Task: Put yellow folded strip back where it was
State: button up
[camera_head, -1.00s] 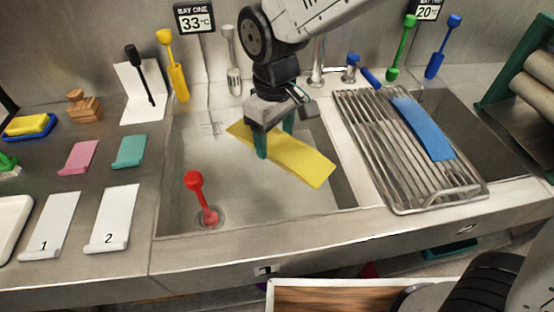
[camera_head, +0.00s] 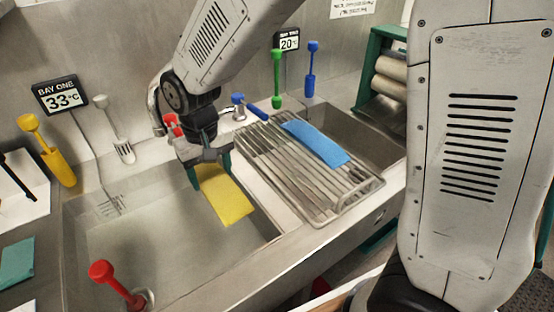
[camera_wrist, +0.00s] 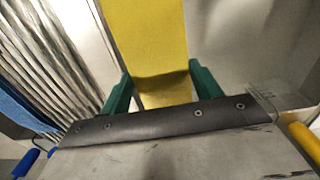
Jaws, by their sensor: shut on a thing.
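The yellow folded strip (camera_head: 226,196) hangs from my gripper (camera_head: 210,169) over the right part of the left basin, near the basin's right wall. My gripper's green fingers are shut on the strip. In the wrist view the yellow strip (camera_wrist: 148,45) runs up from between the green fingers (camera_wrist: 155,90). The strip's end inside the grip is partly hidden. The metal drying rack (camera_head: 262,172) stands to the right of the strip, with a blue strip (camera_head: 315,144) lying on it.
The left basin (camera_head: 150,230) holds a red plunger-like tool (camera_head: 115,284) standing at its drain. A yellow tool (camera_head: 52,158) and a white tool (camera_head: 115,130) stand at the back wall. Green (camera_head: 277,80) and blue (camera_head: 310,75) tools stand behind the rack. A second basin (camera_head: 375,145) lies beyond the rack.

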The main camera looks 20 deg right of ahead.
jog(key=shift+w+d, duration=0.1)
jog(key=shift+d, duration=0.2)
send_over(277, 159)
jog(key=a, duration=0.2)
jog(key=shift+a, duration=0.2)
jog(key=d, duration=0.2)
jog(key=shift+w+d, duration=0.15)
jog(key=shift+d, duration=0.2)
jog(key=shift+f, duration=0.6)
jog(key=shift+a+f, duration=0.15)
jog(key=shift+f, duration=0.05)
